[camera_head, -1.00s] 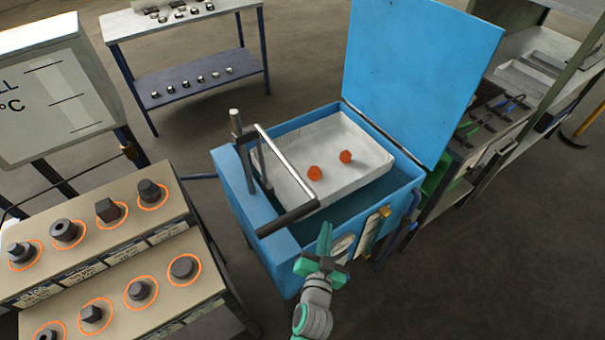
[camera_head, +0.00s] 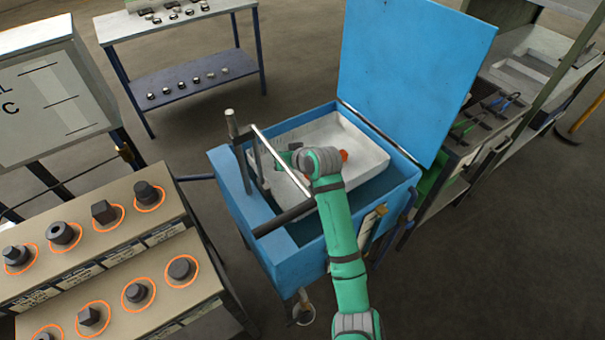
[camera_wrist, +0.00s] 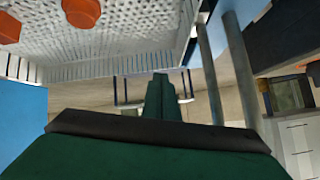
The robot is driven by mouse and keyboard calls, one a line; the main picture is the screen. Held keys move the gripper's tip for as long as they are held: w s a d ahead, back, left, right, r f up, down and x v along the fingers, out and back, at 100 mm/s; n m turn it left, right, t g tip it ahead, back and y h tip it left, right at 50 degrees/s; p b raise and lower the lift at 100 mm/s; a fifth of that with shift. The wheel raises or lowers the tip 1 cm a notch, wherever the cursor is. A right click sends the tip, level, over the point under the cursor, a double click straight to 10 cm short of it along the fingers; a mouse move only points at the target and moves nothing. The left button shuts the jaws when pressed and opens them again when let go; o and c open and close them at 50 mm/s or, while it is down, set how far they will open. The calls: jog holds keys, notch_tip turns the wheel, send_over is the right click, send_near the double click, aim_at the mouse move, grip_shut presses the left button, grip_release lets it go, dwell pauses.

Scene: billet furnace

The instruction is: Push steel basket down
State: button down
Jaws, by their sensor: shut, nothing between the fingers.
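The steel basket (camera_head: 362,138) is a pale, shallow perforated tray inside the open blue tank (camera_head: 240,215). A metal handle frame (camera_head: 270,148) rises on its left side, with a dark bar (camera_head: 284,221) at the near end. An orange piece (camera_head: 344,155) shows in the basket, partly hidden by my arm. The wrist view shows two orange pieces (camera_wrist: 83,10) on the perforated basket floor (camera_wrist: 125,35). My gripper (camera_head: 284,158) is over the basket's left part, close to the handle frame. Its closed fingers (camera_wrist: 159,98) are empty; contact with the basket cannot be told.
The raised blue lid (camera_head: 415,80) stands behind the tank. A stepped rack (camera_head: 70,270) with dark metal parts is at left, beside a sign panel (camera_head: 60,95). A two-level table (camera_head: 190,80) is at the back, shelving (camera_head: 500,100) at right. Floor at lower right is clear.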

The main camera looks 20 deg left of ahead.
jog(key=n+g, duration=0.1)
jog(key=n+g+h, duration=0.2)
jog(key=g+h, duration=0.1)
jog(key=h, duration=0.3)
send_near(301, 174)
jog(key=f, duration=0.1)
jog(key=a+f, duration=0.1)
jog(key=f, duration=0.1)
jog(key=s+f, duration=0.1)
jog(key=shift+a+f, duration=0.15)
jog(key=shift+f, duration=0.85)
jog(key=shift+w, duration=0.1)
